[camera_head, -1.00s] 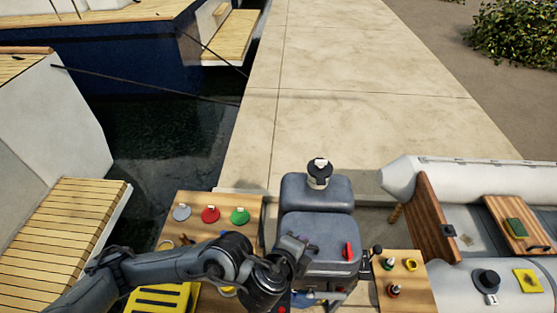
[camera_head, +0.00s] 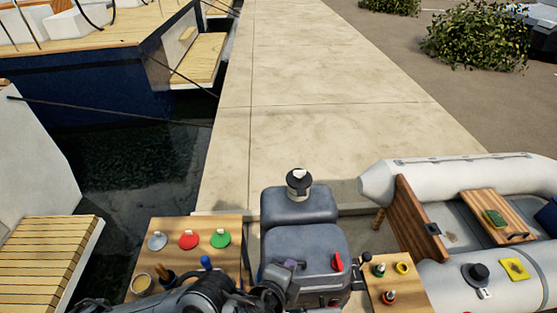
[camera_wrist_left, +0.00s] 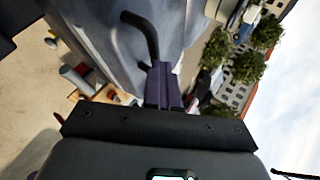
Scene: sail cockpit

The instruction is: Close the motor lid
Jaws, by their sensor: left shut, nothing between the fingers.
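The grey outboard motor (camera_head: 312,240) stands at the lower middle of the head view. It shows as two grey blocks, a rear one (camera_head: 298,206) and a larger front one; I cannot tell which is the lid or how far it is open. My left gripper (camera_head: 290,267) is shut and empty at the left side of the front block. In the left wrist view its purple fingers (camera_wrist_left: 163,85) point at a grey-blue surface, close to a dark bent handle (camera_wrist_left: 145,35). I cannot tell whether they touch. My right gripper is not in view.
A red lever (camera_head: 337,262) is on the motor, and a black-and-white cap (camera_head: 299,183) sits on the rear block. A wooden board (camera_head: 205,262) with coloured discs stands left; a small wooden board (camera_head: 385,290) and a grey inflatable boat (camera_head: 470,200) are right. The dock behind is clear.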

